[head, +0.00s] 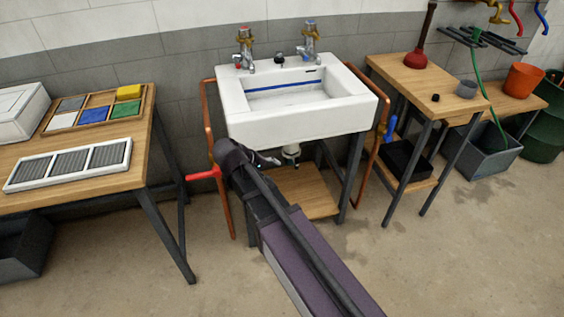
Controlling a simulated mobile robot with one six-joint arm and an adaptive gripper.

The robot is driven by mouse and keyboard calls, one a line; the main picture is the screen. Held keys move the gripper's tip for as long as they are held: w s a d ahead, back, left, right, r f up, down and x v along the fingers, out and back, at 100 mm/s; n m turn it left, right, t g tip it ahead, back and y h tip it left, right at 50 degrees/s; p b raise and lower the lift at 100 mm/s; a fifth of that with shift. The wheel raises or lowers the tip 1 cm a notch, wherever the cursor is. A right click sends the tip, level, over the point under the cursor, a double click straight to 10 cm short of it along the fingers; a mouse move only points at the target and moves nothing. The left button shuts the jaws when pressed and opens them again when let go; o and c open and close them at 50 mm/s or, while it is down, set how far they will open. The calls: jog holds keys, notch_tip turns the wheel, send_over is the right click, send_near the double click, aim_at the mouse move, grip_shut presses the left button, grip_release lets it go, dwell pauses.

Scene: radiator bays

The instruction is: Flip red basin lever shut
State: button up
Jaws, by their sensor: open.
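The red lever (203,174) sits on the copper pipe left of the basin. It sticks out to the left, roughly level and across the upright pipe (226,215). My gripper (264,159) is a small dark shape at the end of my arm, under the basin's front edge. It is right of the red lever and looks apart from it. It is open; its fingers are small and partly hidden by my wrist. My arm covers part of the pipe near the lever.
A blue lever (390,128) stands upright on the right copper pipe. A workbench (40,199) with trays is at left. A small wooden table (409,80) with a plunger (417,51) is at right. The basin stand's legs and wooden shelf (309,190) are behind my arm.

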jog(key=shift+m+g+y, duration=0.4)
jog(key=shift+m+g, duration=0.1)
jog(key=d+p, duration=0.1)
jog(key=d+r, duration=0.1)
jog(key=s+d+r+p, duration=0.1)
jog(key=shift+d+p, duration=0.3)
jog(key=shift+d, duration=0.05)
jog(key=shift+f, duration=0.1)
jog(key=s+d+f+m+g+y, duration=0.35)
jog(key=s+d+m+y, duration=0.45)
jog(key=d, duration=0.6)
notch_tip(320, 180, up, 18)
jog(key=s+n+h+p, duration=0.1)
jog(key=n+p, duration=0.1)
jog(key=p, duration=1.6)
